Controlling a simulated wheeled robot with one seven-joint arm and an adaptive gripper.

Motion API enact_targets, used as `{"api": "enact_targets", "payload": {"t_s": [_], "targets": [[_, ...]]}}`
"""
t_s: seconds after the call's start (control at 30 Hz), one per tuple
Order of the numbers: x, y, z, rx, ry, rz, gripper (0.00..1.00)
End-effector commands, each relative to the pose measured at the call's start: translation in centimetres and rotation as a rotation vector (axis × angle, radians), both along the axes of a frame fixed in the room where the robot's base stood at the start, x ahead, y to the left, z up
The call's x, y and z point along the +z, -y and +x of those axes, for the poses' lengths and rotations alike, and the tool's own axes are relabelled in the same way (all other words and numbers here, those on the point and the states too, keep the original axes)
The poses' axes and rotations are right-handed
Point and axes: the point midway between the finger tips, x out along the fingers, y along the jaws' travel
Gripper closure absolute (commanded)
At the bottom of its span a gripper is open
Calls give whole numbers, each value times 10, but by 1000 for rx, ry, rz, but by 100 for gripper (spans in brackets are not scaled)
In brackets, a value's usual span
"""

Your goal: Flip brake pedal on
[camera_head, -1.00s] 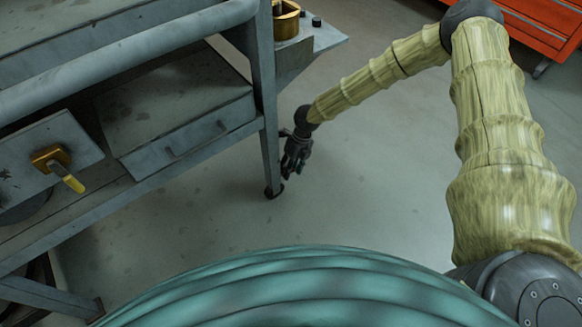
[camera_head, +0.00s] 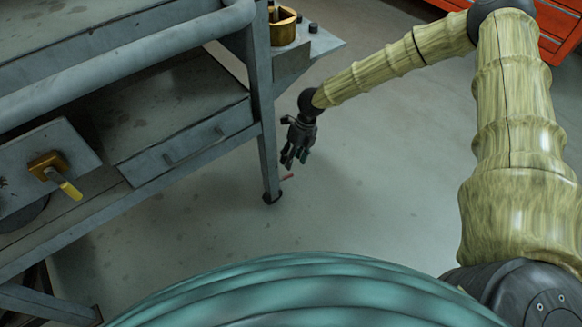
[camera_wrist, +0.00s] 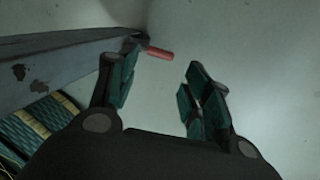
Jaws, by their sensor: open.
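The brake pedal is a small red bar (camera_head: 287,177) low by the foot of the cart's near right leg, just above the floor. In the wrist view the red pedal (camera_wrist: 160,53) sticks out to the right from a dark caster fitting at the end of the grey leg. My gripper (camera_head: 295,158) is open and empty, pointing down beside the leg, with the pedal close to its fingertips. In the wrist view its fingers (camera_wrist: 163,78) stand apart, and the pedal shows beyond them, nearer the left finger. I cannot see any contact.
The grey metal cart (camera_head: 190,195) fills the left side, and its leg (camera_head: 268,150) stands close left of my gripper. A yellow-handled valve (camera_head: 55,172) is mounted on the cart. A red cabinet (camera_head: 550,30) stands at the back right. The floor (camera_head: 390,190) right of the leg is clear.

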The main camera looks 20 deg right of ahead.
Motion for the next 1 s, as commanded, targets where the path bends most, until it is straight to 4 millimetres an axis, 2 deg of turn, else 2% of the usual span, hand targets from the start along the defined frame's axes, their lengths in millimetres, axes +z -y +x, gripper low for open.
{"api": "enact_targets", "payload": {"t_s": [0.1, 0.33, 1.0], "targets": [[19, 6, 2, -2, 2, 1, 51], [38, 11, 4, -1, -1, 1, 51], [41, 12, 4, 0, -1, 1, 51]]}}
